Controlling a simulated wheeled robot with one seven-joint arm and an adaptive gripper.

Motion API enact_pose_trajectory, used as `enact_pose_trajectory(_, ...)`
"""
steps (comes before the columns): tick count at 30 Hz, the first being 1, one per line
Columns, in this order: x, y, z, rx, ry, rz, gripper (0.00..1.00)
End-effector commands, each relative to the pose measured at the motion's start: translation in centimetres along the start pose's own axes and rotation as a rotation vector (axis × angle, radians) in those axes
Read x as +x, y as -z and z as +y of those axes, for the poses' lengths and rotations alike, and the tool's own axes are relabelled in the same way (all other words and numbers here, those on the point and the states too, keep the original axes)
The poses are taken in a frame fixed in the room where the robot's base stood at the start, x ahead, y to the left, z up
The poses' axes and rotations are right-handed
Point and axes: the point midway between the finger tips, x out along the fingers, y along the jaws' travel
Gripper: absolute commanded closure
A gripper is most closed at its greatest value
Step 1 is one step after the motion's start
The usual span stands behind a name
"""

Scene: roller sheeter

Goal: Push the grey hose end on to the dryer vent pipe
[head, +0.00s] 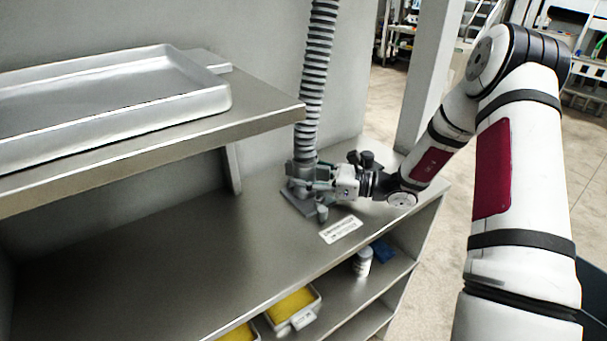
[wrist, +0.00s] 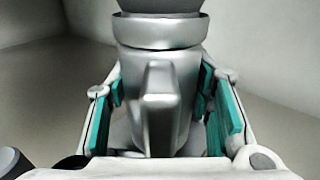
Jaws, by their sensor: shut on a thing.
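The grey corrugated hose (head: 316,75) hangs down along the wall to the right of the shelf. Its smooth grey hose end (head: 303,172) is above a grey base (head: 297,200) on the counter. My gripper (head: 322,178) reaches in from the right and is shut on the hose end. In the wrist view, the teal pads of my gripper (wrist: 165,105) stand on both sides of the hose end (wrist: 160,60), which has a raised block on its front. The dryer vent pipe is hidden by the hose end and fingers; I cannot tell how far they overlap.
A metal shelf (head: 270,115) with a grey tray (head: 215,97) overhangs at the left. A label (head: 341,230) and a short grey post (head: 322,213) are near the base. Below are yellow-filled bins (head: 292,304) and a white jar (head: 362,262). The counter's (head: 190,260) middle is clear.

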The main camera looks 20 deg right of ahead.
Motion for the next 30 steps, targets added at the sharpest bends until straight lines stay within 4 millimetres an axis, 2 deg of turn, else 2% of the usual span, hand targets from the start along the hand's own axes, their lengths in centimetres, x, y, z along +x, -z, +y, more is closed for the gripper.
enact_pose_trajectory(4, 0.0, -0.1, 0.0, -0.001, 0.000, -0.002, 1.00)
enact_pose_trajectory(5, 0.0, -0.1, 0.0, -0.001, 0.000, -0.002, 0.47)
enact_pose_trajectory(7, 0.0, -0.1, 0.0, -0.001, 0.000, -0.002, 0.31)
enact_pose_trajectory(20, -0.6, 0.0, 0.0, 0.001, 0.002, 0.001, 0.30)
enact_pose_trajectory(23, -2.0, 0.0, -0.1, 0.001, 0.004, 0.001, 0.30)
enact_pose_trajectory(30, -6.8, 0.0, -0.1, 0.001, 0.005, 0.000, 0.30)
